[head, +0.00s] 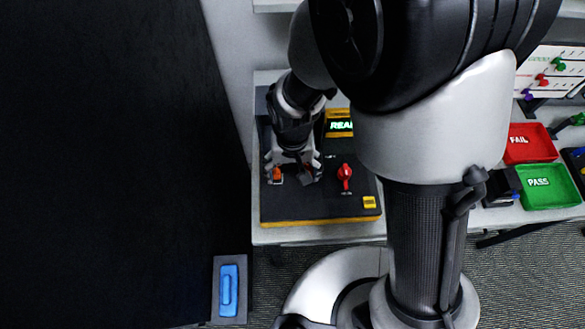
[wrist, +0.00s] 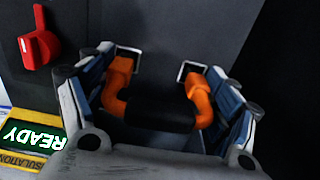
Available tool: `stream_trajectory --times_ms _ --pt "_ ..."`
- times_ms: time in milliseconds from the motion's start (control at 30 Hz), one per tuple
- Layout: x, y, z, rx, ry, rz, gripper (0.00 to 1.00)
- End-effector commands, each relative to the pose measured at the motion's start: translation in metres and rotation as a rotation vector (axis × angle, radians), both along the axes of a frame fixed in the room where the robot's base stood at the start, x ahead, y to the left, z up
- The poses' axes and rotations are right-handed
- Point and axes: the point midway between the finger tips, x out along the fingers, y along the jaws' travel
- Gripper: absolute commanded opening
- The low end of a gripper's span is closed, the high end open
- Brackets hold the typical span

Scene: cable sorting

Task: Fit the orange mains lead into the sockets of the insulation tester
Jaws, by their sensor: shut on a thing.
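The insulation tester (head: 325,208) is a dark slab with yellow edges on the bench, with a lit READY display (head: 341,126) and a red knob (head: 345,174). My gripper (head: 292,174) is over its left part, pointing down. In the wrist view my gripper (wrist: 160,98) is shut on the orange mains lead (wrist: 202,98), whose two orange ends join a black middle. The ends point at two white-framed sockets, the left one (wrist: 129,50) and the right one (wrist: 190,67). The ends overlap the sockets' near edges; I cannot tell whether they are inside.
The red knob (wrist: 38,46) and READY display (wrist: 34,135) are left of the fingers in the wrist view. A red FAIL tray (head: 530,143) and a green PASS tray (head: 546,185) stand at the right. A blue-handled object (head: 229,290) is at the lower left.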

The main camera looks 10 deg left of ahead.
Motion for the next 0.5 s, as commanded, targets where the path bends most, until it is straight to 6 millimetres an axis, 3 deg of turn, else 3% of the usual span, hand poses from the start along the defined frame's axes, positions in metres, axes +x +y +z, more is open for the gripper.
stream_trajectory --times_ms 500 --pt "0.0001 0.0001 -0.0047 0.000 0.000 0.000 0.54"
